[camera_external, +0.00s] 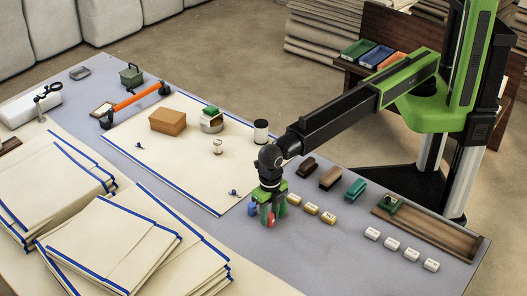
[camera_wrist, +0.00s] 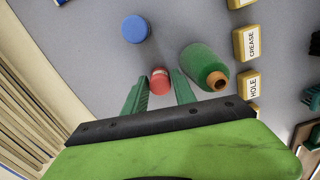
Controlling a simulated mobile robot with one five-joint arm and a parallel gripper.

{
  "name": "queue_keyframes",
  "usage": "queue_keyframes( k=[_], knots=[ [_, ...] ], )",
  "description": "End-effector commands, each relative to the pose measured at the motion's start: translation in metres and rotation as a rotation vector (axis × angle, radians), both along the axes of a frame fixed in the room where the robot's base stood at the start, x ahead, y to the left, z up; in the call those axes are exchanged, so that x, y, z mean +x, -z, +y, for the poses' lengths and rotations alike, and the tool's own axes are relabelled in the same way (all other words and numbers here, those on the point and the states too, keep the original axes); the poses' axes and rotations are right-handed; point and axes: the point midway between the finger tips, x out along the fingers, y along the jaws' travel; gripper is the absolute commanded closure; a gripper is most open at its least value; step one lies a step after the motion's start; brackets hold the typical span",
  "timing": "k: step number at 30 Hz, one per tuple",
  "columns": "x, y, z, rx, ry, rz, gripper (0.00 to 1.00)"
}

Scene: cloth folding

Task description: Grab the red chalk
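The red chalk (camera_wrist: 160,80) is a short red cylinder with a pale mark, seen between my fingertips in the wrist view. It also shows low at my gripper in the external view (camera_external: 271,218). My gripper (camera_wrist: 160,88) has its two green fingers apart, one on each side of the red chalk. Narrow gaps seem to show beside the chalk, so the fingers look open around it; contact is not clear. In the external view my gripper (camera_external: 269,212) points down, low over the grey table.
A blue chalk (camera_wrist: 135,28) stands close by. A green cylinder with a brown tip (camera_wrist: 205,66) lies just right of my right finger. Yellow label blocks (camera_wrist: 247,42) line the right. Stacked cream cloths (camera_external: 110,240) and a spread cloth (camera_external: 180,150) lie to the left.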

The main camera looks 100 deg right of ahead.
Motion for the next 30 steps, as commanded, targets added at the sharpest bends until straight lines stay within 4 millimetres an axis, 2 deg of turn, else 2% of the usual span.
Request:
queue_keyframes(
  k=[1, 7, 15, 25, 30],
  knots=[
    [0.0, 0.009, 0.0, 0.001, 0.0, -0.001, 0.68],
    [0.0, 0.005, 0.0, 0.001, 0.0, -0.001, 0.68],
    [0.0, 0.005, 0.0, 0.001, 0.0, -0.001, 1.0],
    [0.0, 0.004, 0.0, 0.001, 0.0, -0.001, 1.0],
    [0.0, -0.013, 0.0, 0.0, 0.0, 0.0, 1.0]
  ],
)
